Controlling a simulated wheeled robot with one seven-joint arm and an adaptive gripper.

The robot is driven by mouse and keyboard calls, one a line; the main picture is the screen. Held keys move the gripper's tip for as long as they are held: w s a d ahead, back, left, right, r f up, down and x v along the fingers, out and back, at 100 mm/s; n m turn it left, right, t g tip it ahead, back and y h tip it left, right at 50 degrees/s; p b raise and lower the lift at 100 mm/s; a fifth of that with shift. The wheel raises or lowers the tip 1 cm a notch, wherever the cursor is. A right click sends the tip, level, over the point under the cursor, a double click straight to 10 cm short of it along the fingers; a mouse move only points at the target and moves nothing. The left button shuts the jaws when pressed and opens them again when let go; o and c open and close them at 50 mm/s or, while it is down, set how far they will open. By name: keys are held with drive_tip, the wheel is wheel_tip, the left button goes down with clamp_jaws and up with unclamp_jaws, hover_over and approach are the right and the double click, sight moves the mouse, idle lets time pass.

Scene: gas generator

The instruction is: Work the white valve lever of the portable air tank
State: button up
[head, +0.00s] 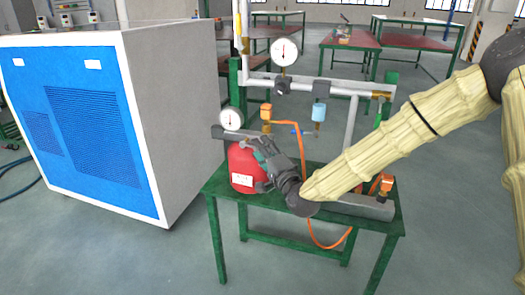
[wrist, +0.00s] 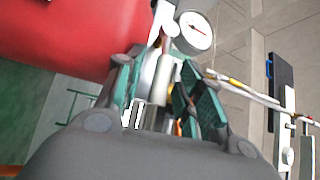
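The red portable air tank (head: 243,163) stands on the green table, with a white label on its front and a round white gauge (head: 231,118) above it. My gripper (head: 252,149) is at the tank's upper right side and hides part of its top. In the wrist view the red tank (wrist: 70,35) fills the upper left, and the gauge (wrist: 192,32) is beyond the fingers. My gripper's green-padded fingers (wrist: 160,85) stand apart on either side of a pale metal fitting (wrist: 161,79). Whether this fitting is the white valve lever is unclear; contact is not visible.
The green table (head: 300,228) carries pipework with a second gauge (head: 285,51) and orange fittings and hoses. A large blue and grey cabinet (head: 95,110) stands close on the left. Open floor lies in front; red-topped tables (head: 350,40) stand behind.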

drive_tip(key=shift+w, duration=0.15)
drive_tip(key=shift+a, duration=0.1)
drive_tip(key=shift+c, duration=0.2)
clamp_jaws()
drive_tip(key=shift+r, duration=0.2)
